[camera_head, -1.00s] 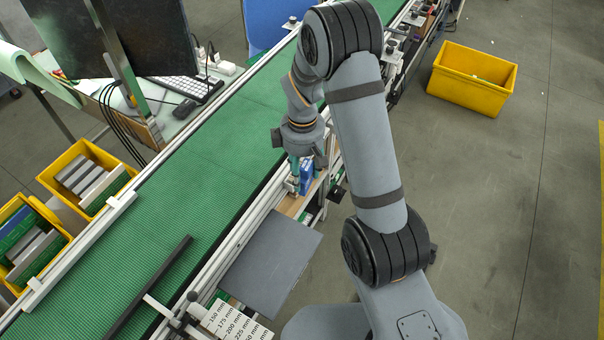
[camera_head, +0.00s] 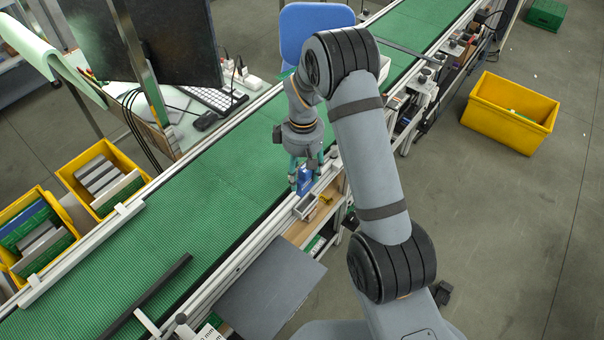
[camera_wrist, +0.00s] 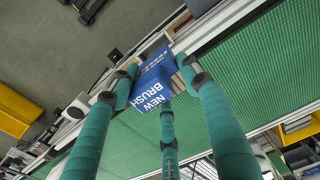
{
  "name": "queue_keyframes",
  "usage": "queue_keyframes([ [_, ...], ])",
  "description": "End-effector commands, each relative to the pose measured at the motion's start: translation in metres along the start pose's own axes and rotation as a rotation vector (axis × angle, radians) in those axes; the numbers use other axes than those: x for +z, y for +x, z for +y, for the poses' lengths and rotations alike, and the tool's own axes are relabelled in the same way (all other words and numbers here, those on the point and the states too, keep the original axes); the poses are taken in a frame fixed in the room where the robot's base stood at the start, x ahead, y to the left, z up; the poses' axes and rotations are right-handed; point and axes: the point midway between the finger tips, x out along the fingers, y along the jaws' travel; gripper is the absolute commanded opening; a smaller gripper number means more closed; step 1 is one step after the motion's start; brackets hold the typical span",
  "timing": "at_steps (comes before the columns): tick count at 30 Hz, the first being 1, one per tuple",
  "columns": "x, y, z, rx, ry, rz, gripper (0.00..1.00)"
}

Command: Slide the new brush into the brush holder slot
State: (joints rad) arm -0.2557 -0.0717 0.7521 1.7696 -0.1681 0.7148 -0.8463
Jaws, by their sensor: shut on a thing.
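The new brush is a blue block (camera_head: 305,179) lettered "NEW BRUSH" in white; it also shows in the wrist view (camera_wrist: 153,82). My gripper (camera_head: 304,172) points down with its green fingers shut on the brush, near the conveyor's right rail. In the wrist view the fingers of my gripper (camera_wrist: 157,85) close around the brush from several sides. A small grey open-topped housing (camera_head: 306,207), possibly the brush holder, sits on the rail side just below the brush in the head view. I cannot make out its slot, nor whether brush and housing touch.
A wooden shelf (camera_head: 300,233) with a small yellow item (camera_head: 326,199) lies right of the rail. The green conveyor belt (camera_head: 190,210) is clear beside my gripper. A grey plate (camera_head: 268,290) sticks out nearer. A yellow crate (camera_head: 510,112) stands on the floor at right.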

Motion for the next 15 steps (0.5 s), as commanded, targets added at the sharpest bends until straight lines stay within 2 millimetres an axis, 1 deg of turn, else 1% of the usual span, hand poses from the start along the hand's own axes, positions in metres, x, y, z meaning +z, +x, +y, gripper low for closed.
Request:
queue_keyframes([
  [15,0.001,0.048,0.0,0.0,0.0,0.0,0.2],
])
